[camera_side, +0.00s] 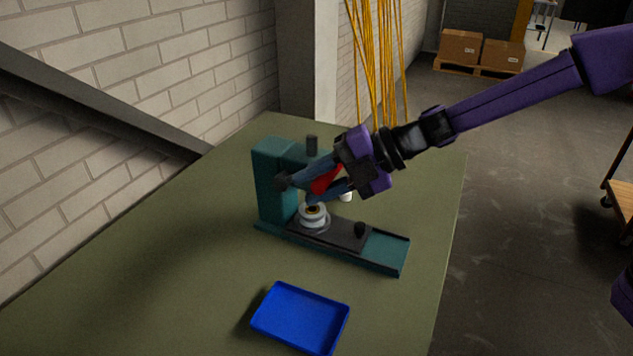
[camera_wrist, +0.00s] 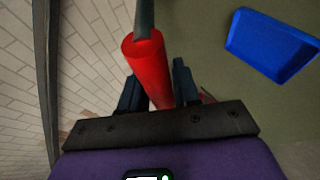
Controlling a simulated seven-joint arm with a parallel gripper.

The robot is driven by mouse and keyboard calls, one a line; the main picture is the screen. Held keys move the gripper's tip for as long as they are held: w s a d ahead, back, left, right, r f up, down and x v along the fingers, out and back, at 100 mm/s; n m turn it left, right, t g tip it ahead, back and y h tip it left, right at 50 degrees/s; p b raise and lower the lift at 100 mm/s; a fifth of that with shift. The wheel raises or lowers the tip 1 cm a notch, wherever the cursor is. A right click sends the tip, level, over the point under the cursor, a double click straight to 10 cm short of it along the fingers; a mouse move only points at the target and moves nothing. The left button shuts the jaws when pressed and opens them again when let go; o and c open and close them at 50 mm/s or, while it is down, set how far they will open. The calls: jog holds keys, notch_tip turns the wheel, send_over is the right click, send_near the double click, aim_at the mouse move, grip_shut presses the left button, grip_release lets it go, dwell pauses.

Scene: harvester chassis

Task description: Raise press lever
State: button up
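The green press (camera_side: 275,185) stands upright on the table, with a dark pivot knob on its column. Its lever has a red handle (camera_side: 326,179), seen beside the column in the side view. In the wrist view the red handle (camera_wrist: 150,70) lies between my fingers, with a dark rod at its top end. My gripper (camera_side: 318,183) is at the handle, its fingers apart on either side. It also shows in the wrist view (camera_wrist: 158,88); contact with the handle cannot be told. A pale round part (camera_side: 313,215) sits on the press base below the lever.
A blue tray (camera_side: 300,318) lies on the green table (camera_side: 180,270) in front of the press. A small white object (camera_side: 346,197) is partly hidden behind my gripper. A brick wall stands to the left. The table left of the tray is clear.

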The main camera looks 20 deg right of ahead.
jog(key=shift+o, duration=1)
jog(key=v, duration=1.7)
jog(key=shift+d, duration=0.25)
jog(key=shift+r, duration=0.1)
jog(key=s+d+f+m+t+h, duration=0.3)
jog(key=s+d+f+m+h, duration=0.5)
jog(key=m, duration=0.6)
jog(key=s+d+f+m+g+h, duration=0.1)
jog(key=s+d+f+g, duration=0.2)
jog(key=s, duration=0.5)
jog(key=s+d+f+m+g+h, duration=0.1)
jog(key=s+d+f+g+h, duration=0.1)
jog(key=s+d, duration=0.4)
jog(key=shift+s+f+m+g, duration=0.4)
jog(key=shift+s+f+g, duration=0.55)
jog(key=shift+s, duration=0.25)
